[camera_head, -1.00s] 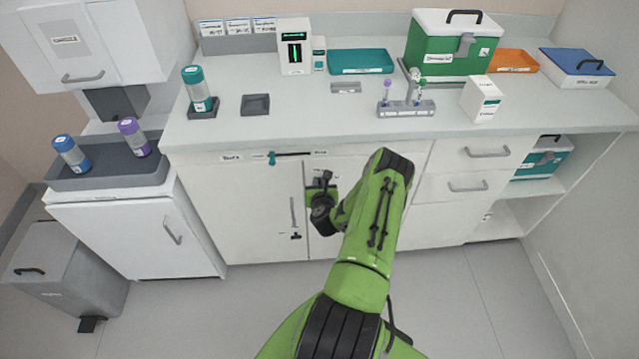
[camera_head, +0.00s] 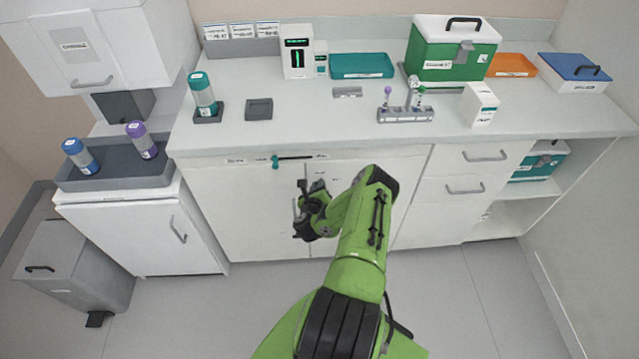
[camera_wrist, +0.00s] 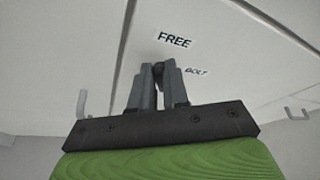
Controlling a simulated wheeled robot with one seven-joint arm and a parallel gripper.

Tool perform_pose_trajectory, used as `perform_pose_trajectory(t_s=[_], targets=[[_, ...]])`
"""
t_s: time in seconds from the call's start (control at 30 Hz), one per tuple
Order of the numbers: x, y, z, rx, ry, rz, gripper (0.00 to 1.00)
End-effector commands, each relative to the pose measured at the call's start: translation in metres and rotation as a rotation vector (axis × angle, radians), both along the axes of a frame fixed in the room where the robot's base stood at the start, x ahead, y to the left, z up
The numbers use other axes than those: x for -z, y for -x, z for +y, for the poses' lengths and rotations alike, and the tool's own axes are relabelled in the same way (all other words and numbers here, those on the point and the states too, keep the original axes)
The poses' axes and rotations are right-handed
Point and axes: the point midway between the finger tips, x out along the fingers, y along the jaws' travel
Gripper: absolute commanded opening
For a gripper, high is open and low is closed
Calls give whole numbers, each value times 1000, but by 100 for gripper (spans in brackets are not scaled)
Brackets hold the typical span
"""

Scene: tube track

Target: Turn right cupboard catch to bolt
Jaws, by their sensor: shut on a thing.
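The right cupboard catch (camera_wrist: 158,70) is a small dark piece in the wrist view, mostly hidden between my fingers. My gripper (camera_wrist: 160,88) is shut on it, close to the pale door. A "FREE" label (camera_wrist: 174,40) is just above the catch, and a "BOLT" label (camera_wrist: 196,72) is to its right. Which label the catch points to cannot be told. In the head view my gripper (camera_head: 302,205) is at the cupboard front below the counter, near the seam between the doors. The catch cannot be made out there.
A teal slider (camera_head: 275,161) sits on a dark rail under the counter edge. Drawers with grey handles (camera_head: 486,156) are to the right. The counter (camera_head: 300,133) above holds a rack (camera_head: 405,114), a white box (camera_head: 478,104) and trays. The floor in front is clear.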

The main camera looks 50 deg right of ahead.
Motion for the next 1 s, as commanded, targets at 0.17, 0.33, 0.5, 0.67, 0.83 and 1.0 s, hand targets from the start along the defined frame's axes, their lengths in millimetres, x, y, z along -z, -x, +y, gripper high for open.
perform_pose_trajectory(t_s=[0.17,0.33,0.5,0.67,0.83,1.0], targets=[[2,-2,2,-1,109,123,0],[5,-4,3,0,217,245,0],[8,-5,5,-1,323,366,0],[11,-6,5,-2,422,478,0],[13,-7,6,-1,515,584,0],[14,-7,6,-1,590,668,0]])
